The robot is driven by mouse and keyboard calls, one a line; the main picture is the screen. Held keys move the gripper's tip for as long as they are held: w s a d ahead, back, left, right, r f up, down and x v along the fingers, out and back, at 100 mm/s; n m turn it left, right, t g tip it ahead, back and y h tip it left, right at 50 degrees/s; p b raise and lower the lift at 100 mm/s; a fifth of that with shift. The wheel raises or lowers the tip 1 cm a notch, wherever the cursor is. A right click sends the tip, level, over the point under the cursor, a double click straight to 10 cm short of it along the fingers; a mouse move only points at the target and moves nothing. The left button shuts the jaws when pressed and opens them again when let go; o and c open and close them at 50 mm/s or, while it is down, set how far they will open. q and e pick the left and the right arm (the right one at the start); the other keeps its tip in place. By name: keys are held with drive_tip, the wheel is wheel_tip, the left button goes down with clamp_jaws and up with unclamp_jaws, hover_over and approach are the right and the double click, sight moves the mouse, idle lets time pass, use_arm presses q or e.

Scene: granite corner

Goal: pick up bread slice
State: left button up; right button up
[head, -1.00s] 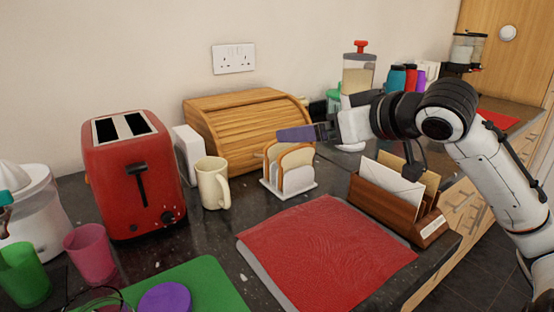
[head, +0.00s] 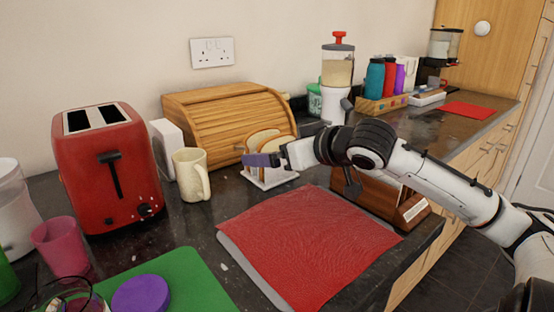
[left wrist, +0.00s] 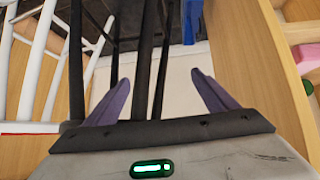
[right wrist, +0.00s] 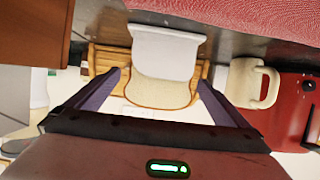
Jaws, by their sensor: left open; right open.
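Bread slices (head: 266,141) stand in a white toast rack (head: 272,179) in front of the wooden bread bin. My right gripper (head: 262,160) is at the rack, in front of the bread in the head view. In the right wrist view a bread slice (right wrist: 160,92) lies between the two open purple fingers (right wrist: 158,92), with the white rack (right wrist: 165,50) beyond it. The fingers stand apart from the slice on both sides. My left gripper (left wrist: 160,95) is open and empty in the left wrist view and is not in the head view.
A cream mug (head: 190,175) and red toaster (head: 108,168) stand left of the rack. The wooden bread bin (head: 215,120) is behind it. A red mat (head: 305,240) lies in front. A wooden letter holder (head: 385,200) is at right, partly behind my right arm.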

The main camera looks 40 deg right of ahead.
drive_tip(key=shift+w+f, duration=0.15)
drive_tip(key=shift+w, duration=0.15)
drive_tip(key=shift+c, duration=0.3)
drive_tip(key=c, duration=1.1)
drive_tip(key=shift+o, duration=0.2)
